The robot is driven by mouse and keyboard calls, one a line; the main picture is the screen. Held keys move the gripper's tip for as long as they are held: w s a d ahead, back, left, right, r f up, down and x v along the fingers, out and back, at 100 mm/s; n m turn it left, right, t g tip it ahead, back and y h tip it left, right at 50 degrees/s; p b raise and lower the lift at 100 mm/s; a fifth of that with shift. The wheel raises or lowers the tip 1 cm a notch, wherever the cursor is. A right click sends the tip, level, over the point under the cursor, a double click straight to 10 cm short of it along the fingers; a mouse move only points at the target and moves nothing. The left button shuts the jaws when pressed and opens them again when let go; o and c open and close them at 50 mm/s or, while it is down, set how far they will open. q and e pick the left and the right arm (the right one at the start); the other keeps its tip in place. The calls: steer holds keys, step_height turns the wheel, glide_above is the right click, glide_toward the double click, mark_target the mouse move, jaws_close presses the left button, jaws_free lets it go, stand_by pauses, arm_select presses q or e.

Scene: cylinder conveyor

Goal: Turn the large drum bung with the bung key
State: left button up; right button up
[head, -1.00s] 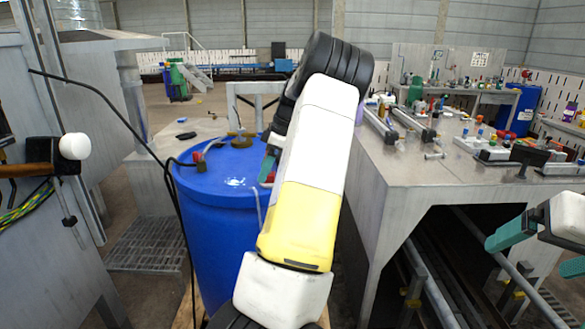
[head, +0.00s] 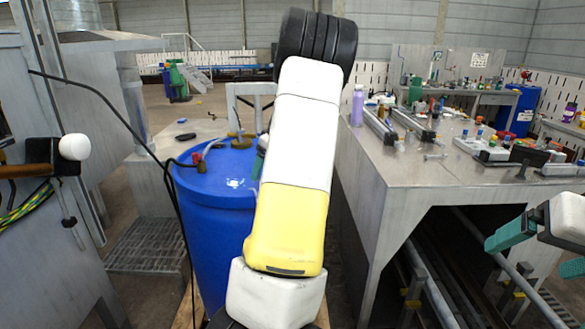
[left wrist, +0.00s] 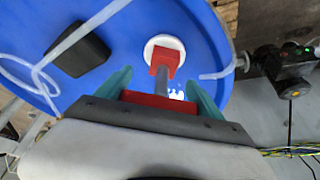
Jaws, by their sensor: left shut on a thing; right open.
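The blue drum (head: 215,215) stands left of centre in the head view, partly behind my left arm. In the left wrist view its blue lid (left wrist: 125,30) carries a white ring-shaped bung (left wrist: 178,44). My left gripper (left wrist: 155,88) is shut on the red grip of the bung key (left wrist: 148,100). The key's grey shaft reaches to a red end that overlaps the bung; I cannot tell how deeply it sits. In the head view my arm hides the key and nearly all of this gripper. My right gripper (head: 540,250) is open and empty at the right edge.
A red fitting (head: 197,158) with a black hose is on the drum lid. A metal bench (head: 390,165) with a purple bottle (head: 357,106) and tools stands to the right. In the left wrist view, a black block (left wrist: 78,55) and clear tubing (left wrist: 40,72) lie over the lid.

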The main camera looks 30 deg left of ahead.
arm_select(q)
steer(key=shift+m, duration=0.5)
steer(key=shift+w+d+m+t, duration=0.1)
steer(key=shift+w+m+t, duration=0.1)
steer(key=shift+m+t, duration=1.1)
steer(key=shift+m+g, duration=0.4)
steer(key=m+h, duration=0.1)
steer(key=m, duration=0.1)
steer(key=shift+m+t, duration=0.3)
steer(key=shift+t, duration=0.1)
steer(key=shift+w+d+m, duration=0.1)
steer(key=shift+w+m, duration=0.05)
steer(key=shift+m, duration=0.25)
